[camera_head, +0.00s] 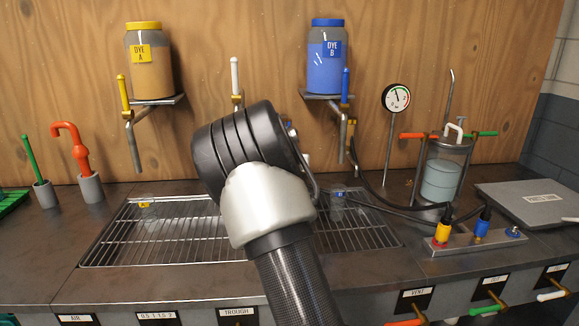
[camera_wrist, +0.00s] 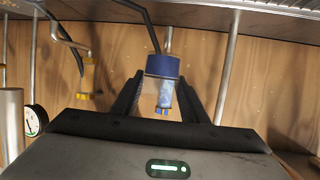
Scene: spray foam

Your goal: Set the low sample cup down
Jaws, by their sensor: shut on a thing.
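In the wrist view, which looks upside down, my gripper (camera_wrist: 160,82) has its two black fingers around a small cup (camera_wrist: 163,66). The cup has a deep blue band, and its other part looks clear, with a blue and pale shape showing through. I take it for the sample cup; no label is readable. In the wrist view the wire rack (camera_wrist: 275,10) runs along the top edge, apart from the cup. In the head view my arm hides the gripper and the cup.
Wire grates (camera_head: 165,245) lie in the bench in the head view. A small clear item with a yellow tag (camera_head: 145,205) is on the left grate, and a blue-tagged one (camera_head: 339,195) is on the right. Black hoses and a connector block (camera_head: 475,238) stand right.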

